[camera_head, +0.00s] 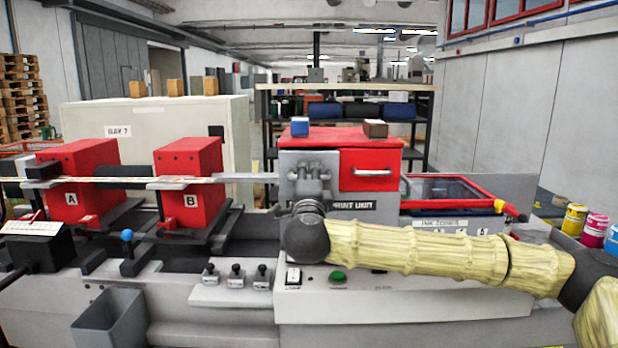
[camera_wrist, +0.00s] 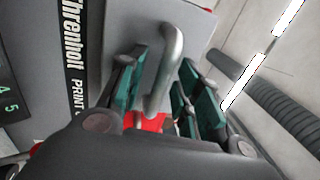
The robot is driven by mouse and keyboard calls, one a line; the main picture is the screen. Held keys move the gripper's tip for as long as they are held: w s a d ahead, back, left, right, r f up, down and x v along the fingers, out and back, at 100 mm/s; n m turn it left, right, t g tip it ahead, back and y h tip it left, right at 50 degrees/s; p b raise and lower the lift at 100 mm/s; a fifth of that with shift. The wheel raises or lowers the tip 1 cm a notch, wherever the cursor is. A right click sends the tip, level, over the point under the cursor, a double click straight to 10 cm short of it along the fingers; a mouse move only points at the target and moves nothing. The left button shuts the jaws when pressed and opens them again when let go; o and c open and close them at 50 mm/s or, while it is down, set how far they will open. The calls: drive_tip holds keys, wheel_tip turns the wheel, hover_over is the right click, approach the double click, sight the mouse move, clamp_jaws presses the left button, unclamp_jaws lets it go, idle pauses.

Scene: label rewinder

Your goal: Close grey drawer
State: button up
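The grey drawer's front (camera_wrist: 128,25) fills the upper middle of the wrist view, with a curved silver handle (camera_wrist: 168,62) on it. My gripper (camera_wrist: 165,85) has its green-padded fingers apart, one on each side of the handle. I cannot tell whether a pad touches it. In the head view my gripper (camera_head: 311,180) is at the grey left part of the print unit (camera_head: 292,166) and hides most of the drawer there. How far the drawer stands out cannot be told.
A red drawer (camera_head: 370,170) with its own handle is just right. A blue block (camera_head: 299,126) and brown block (camera_head: 375,128) sit on the red top. An ink tray with raised red rim (camera_head: 452,178) stands further right. Knobs and a green button (camera_head: 338,276) lie below.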

sight(309, 173)
clamp_jaws()
drive_tip(key=shift+w, duration=0.1)
drive_tip(key=w, duration=0.3)
drive_tip(key=shift+w, duration=0.35)
drive_tip(key=shift+r, duration=0.1)
drive_tip(key=shift+d, duration=0.1)
unclamp_jaws()
drive_tip(key=shift+w, duration=0.2)
drive_tip(key=shift+s, duration=0.15)
